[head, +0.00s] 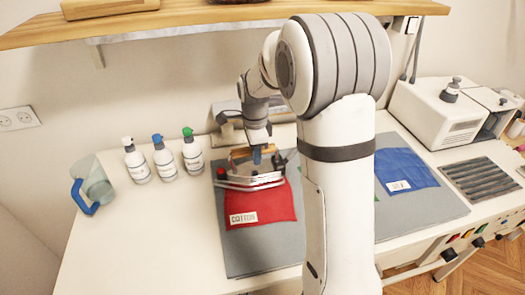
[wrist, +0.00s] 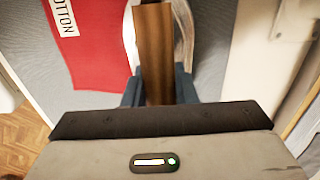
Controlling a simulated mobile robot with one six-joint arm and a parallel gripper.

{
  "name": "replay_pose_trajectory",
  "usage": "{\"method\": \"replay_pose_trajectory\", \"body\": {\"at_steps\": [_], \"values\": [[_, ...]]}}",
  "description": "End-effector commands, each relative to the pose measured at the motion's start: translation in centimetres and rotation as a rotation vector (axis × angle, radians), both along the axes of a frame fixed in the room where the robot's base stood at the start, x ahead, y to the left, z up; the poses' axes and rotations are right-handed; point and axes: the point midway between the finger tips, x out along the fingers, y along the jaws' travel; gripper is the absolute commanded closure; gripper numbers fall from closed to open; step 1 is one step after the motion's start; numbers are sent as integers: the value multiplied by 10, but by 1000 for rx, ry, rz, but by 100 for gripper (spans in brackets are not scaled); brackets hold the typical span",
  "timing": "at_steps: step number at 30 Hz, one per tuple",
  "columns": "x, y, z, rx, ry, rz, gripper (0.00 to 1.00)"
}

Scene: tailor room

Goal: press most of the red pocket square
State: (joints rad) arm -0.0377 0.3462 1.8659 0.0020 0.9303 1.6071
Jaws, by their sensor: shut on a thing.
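The red pocket square (head: 262,204), with a white label reading COTTON, lies flat on the left grey mat (head: 254,256). In the wrist view part of the red square (wrist: 92,52) shows at the upper left. The iron (head: 252,180) stands at the far edge of the red square and covers that part of it. My gripper (head: 257,156) is shut on the iron's brown handle (wrist: 155,60), coming from above. The iron's sole is hidden, so I cannot tell whether it touches the cloth.
Several bottles, including a blue-topped one (head: 163,160), and a jug (head: 94,186) stand left of the mat. A blue cloth (head: 405,172) lies on the right mat behind my arm. A white machine (head: 440,112) stands at the back right. A wooden shelf (head: 200,14) hangs above.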

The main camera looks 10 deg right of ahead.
Motion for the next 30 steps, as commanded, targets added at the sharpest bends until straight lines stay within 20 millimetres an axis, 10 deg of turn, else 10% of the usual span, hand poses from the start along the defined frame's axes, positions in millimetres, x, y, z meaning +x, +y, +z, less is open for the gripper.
{"method": "replay_pose_trajectory", "body": {"at_steps": [30], "values": [[-30,0,3,0,-6,0,100]]}}
